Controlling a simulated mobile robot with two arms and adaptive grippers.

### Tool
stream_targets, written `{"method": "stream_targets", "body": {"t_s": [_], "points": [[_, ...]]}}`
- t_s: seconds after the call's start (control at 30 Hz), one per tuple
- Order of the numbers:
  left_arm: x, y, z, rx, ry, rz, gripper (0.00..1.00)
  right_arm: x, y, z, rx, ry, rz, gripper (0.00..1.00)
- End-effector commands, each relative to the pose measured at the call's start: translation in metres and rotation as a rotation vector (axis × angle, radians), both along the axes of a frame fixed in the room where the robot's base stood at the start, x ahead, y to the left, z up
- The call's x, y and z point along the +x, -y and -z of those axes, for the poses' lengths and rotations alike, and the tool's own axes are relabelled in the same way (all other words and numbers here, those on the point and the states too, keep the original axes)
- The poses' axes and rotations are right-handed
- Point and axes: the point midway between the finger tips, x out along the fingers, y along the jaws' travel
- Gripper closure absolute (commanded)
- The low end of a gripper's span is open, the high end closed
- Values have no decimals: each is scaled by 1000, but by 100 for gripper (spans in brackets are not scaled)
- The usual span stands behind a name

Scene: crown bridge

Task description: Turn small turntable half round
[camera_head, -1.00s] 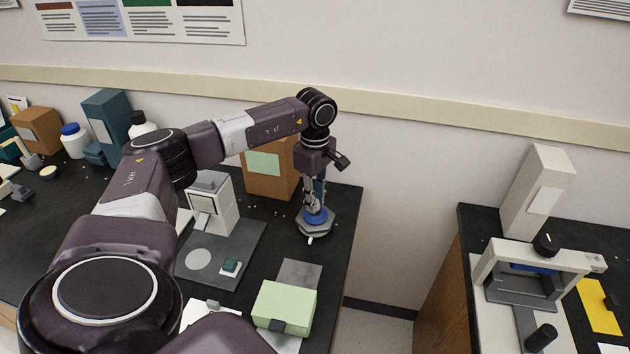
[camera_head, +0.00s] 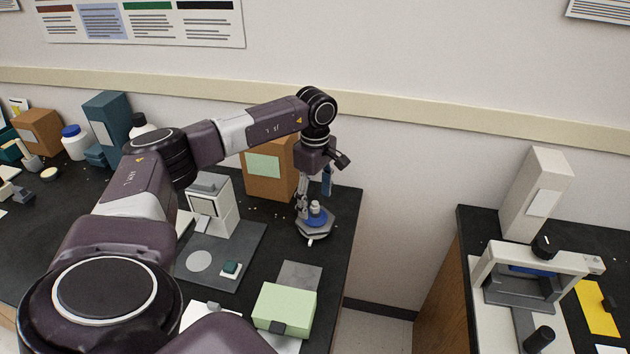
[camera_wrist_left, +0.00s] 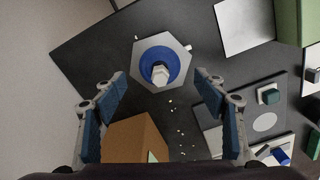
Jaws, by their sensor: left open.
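The small turntable (camera_head: 314,228) is a grey hexagonal base with a blue round disc (camera_head: 314,217) and a pale upright knob on it. It stands on the black bench near its right end. The left wrist view also shows the turntable (camera_wrist_left: 177,78), with its blue disc (camera_wrist_left: 148,67) and knob (camera_wrist_left: 160,74). My left gripper (camera_head: 314,192) is above the turntable. In the left wrist view its two blue-padded fingers are spread wide, with nothing between them, and the knob lies beyond the fingertips. My right gripper is not in view.
A brown box (camera_head: 270,170) stands just behind and left of the turntable. A white device (camera_head: 213,205) on a grey plate is to the left, and a green box (camera_head: 285,308) is nearer the front. The black bench (camera_head: 337,205) ends at right, then a floor gap.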

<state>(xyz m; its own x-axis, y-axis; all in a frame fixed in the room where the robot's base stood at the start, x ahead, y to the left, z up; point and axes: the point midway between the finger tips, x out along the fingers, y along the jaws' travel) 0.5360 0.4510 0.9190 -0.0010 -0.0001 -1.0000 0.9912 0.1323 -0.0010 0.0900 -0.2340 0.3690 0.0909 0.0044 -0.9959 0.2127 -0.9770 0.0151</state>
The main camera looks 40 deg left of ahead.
Motion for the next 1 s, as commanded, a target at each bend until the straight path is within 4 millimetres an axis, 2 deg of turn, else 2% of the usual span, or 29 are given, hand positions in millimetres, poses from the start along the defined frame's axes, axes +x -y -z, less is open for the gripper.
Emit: {"method": "stream_targets", "body": {"t_s": [0.03,0.63,1.0], "points": [[0,0,-8,0,1,0,35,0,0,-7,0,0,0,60],[0,0,-56,0,1,0,35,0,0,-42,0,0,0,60],[0,0,-59,0,1,0,35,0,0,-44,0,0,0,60]]}}
